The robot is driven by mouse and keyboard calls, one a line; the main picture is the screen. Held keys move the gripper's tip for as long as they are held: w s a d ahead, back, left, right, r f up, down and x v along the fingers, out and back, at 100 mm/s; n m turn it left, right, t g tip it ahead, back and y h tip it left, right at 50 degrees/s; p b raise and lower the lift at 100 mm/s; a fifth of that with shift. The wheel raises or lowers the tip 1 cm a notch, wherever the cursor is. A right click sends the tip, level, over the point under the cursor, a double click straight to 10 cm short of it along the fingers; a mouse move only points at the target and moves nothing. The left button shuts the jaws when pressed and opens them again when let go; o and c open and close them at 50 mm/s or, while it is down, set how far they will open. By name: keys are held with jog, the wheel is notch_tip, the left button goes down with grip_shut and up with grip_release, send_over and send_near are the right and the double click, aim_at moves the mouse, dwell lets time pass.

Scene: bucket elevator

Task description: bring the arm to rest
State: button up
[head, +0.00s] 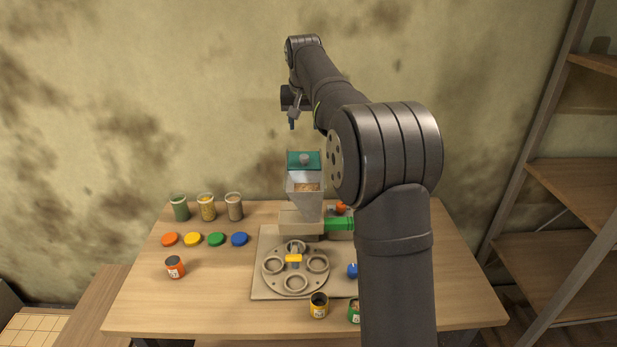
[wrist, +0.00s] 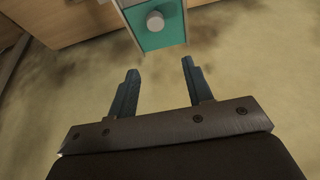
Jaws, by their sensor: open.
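My gripper (wrist: 160,88) is open and empty in the wrist view, its two fingers well apart. In the head view my gripper (head: 292,122) hangs high above the table, over the hopper and near the wall. The clear hopper (head: 305,201) has a teal lid (head: 304,161) with a grey knob and holds some tan material. The teal lid also shows in the wrist view (wrist: 158,38), beyond the fingertips and apart from them. My arm hides part of the table's right side.
The table (head: 140,300) holds a grey base plate with a round holder (head: 295,268), several filled cups (head: 207,207), several coloured discs (head: 193,239), an orange-labelled can (head: 175,267) and a yellow-labelled can (head: 318,305). A shelf (head: 575,190) stands at right. The air around my gripper is clear.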

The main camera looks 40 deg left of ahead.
jog(key=shift+f, duration=0.15)
jog(key=f, duration=0.8)
jog(key=shift+w+a+f, duration=0.2)
jog(key=shift+w+a, duration=0.2)
jog(key=shift+x, duration=0.8)
jog(key=w+a+r+v, duration=0.1)
jog(key=v, duration=0.9)
send_over(304, 156)
jog(key=s+d, duration=0.1)
jog(key=f, duration=0.7)
jog(key=shift+s+d, duration=0.2)
jog(key=x, duration=0.5)
jog(key=s+d+r, duration=0.2)
jog(key=s+d, duration=0.5)
jog(key=shift+s+d+r, duration=0.3)
jog(key=shift+s+d, duration=0.05)
jog(key=shift+d, duration=0.05)
